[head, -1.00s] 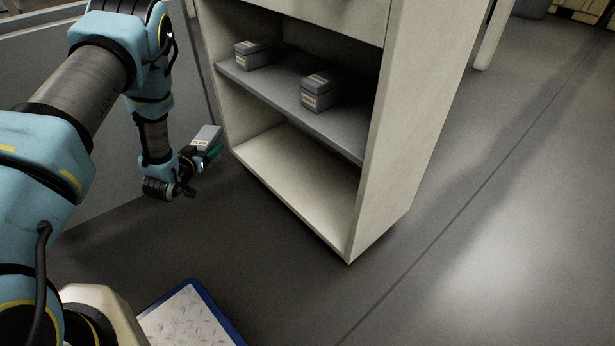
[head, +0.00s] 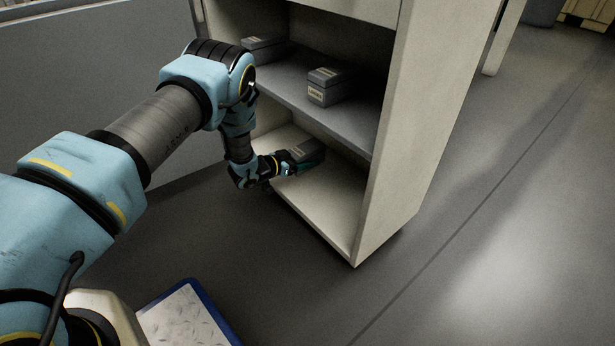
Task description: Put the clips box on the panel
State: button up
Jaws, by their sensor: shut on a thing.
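The clips box (head: 305,149) is a small grey lidded box with a pale label too small to read surely. My gripper (head: 301,164) is shut on it and holds it inside the lower bay of the cabinet. The box is above the white bottom panel (head: 327,204); I cannot tell whether it touches it. My gripper and wrist hide part of the box and the panel's left edge.
Two similar grey boxes stand on the grey middle shelf (head: 352,133), one at the left (head: 262,47) and one at the centre (head: 326,88). The cabinet's side wall (head: 405,145) bounds the bay. The panel's front part is clear.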

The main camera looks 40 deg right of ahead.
aim_at(305, 179)
jog(key=shift+f+b, duration=1.25)
jog(key=shift+f, duration=1.95)
jog(key=shift+f, duration=0.2)
jog(key=o, duration=1.6)
jog(key=shift+c, duration=0.2)
jog(key=shift+r, duration=0.25)
jog(key=p+v, duration=0.5)
jog(key=v, duration=0.7)
jog(key=shift+p, duration=0.35)
